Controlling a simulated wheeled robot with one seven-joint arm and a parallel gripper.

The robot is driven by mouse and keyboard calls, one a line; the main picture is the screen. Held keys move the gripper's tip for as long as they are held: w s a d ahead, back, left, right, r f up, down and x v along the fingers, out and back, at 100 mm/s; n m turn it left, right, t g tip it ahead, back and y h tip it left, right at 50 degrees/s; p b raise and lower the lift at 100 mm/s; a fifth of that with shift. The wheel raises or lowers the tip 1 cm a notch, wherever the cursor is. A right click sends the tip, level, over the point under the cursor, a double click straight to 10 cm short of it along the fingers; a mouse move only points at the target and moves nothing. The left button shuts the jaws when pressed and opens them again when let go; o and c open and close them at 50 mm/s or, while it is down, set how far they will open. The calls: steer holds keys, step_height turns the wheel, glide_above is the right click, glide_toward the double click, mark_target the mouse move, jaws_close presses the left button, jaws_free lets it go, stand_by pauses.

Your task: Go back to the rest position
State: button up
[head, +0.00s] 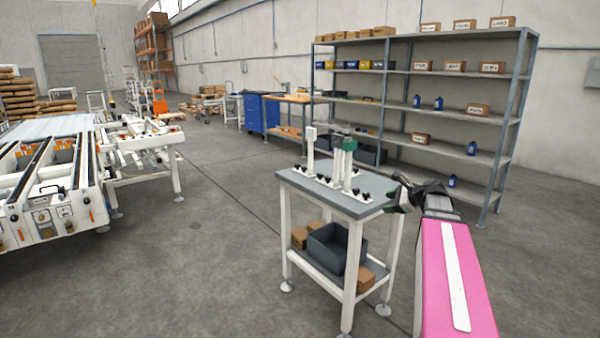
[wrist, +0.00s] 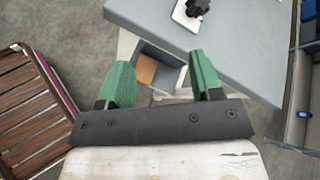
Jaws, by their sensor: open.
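My gripper (wrist: 160,85) shows in the wrist view with two green fingers spread apart and nothing between them. In the head view my gripper (head: 402,196) is at the right end of the small grey-topped table (head: 305,182), and I cannot tell there whether it touches the edge. In the wrist view the corner of the table top (wrist: 240,35) lies beyond the fingers. My pink arm link runs up from the bottom right of the head view.
The table carries white posts (head: 310,155) with black knobs; a dark bin (head: 328,248) sits on its lower shelf. A tall shelf rack (head: 520,100) with boxes and blue bottles stands behind. A conveyor (head: 60,180) is at left. The floor between is clear.

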steer(key=s+a+f+n+g+h, duration=0.4)
steer(key=s+a+f+n, duration=0.3)
steer(key=f, duration=0.6)
steer(key=s+a+f+n+g+h, duration=0.4)
steer(key=s+a+f+n, duration=0.3)
steer(key=s+f+n, duration=0.5)
steer(key=shift+a+f+n+h, duration=0.2)
steer(key=shift+f+n+h, duration=0.1)
steer(key=shift+f+n, duration=0.15)
steer(key=shift+o, duration=0.5)
